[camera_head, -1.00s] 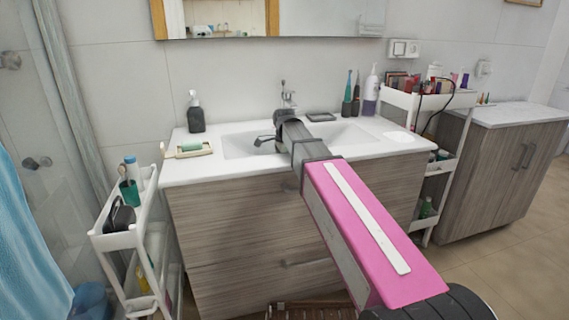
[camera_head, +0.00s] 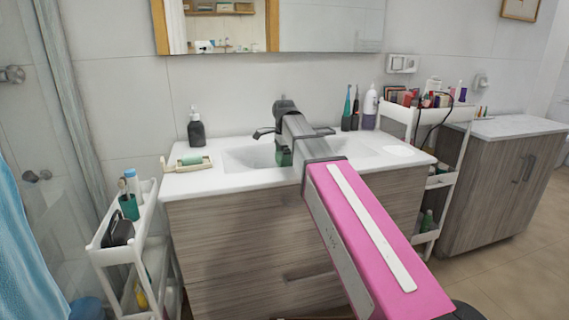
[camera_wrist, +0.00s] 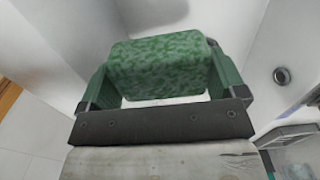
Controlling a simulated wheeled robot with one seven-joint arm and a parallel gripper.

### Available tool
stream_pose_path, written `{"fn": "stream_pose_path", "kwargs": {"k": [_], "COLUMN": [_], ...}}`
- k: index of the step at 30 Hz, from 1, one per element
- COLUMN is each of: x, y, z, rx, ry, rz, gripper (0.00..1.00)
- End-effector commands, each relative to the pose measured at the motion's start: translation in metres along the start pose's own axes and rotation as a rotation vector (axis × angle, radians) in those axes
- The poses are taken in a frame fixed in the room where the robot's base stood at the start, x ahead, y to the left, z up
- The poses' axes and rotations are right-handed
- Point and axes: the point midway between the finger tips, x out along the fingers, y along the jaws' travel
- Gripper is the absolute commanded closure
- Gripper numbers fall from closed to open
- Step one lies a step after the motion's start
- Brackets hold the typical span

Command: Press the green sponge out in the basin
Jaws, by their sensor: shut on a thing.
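The green sponge (camera_wrist: 158,68) fills the space between the fingers of my gripper (camera_wrist: 158,85) in the wrist view. The fingers are green with dark ends and press on its left and right sides. In the head view my gripper (camera_head: 284,157) hangs down over the white basin (camera_head: 240,160). Its green part shows left of my pink and grey arm, which hides part of the basin. I cannot tell there how much of the green is sponge. The drain (camera_wrist: 282,76) shows to the right of the sponge in the wrist view.
A black soap pump (camera_head: 196,132) and a dish (camera_head: 181,166) with a green block on it stand on the counter to the left. Bottles and a toothbrush (camera_head: 347,108) stand at the back right. White carts (camera_head: 137,249) flank the vanity.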

Motion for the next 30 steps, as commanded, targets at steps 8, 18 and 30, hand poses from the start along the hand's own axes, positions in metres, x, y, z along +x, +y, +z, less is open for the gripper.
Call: {"fn": "stream_pose_path", "kwargs": {"k": [8, 18, 30], "x": [-0.025, -0.054, -0.066], "y": [-0.001, -0.001, 0.000], "z": [0.000, 0.000, 0.000], "rx": [0.000, 0.000, 0.000], "ry": [0.000, 0.000, 0.000], "rz": [-0.001, -0.001, 0.001], "gripper": [0.29, 0.29, 0.29]}}
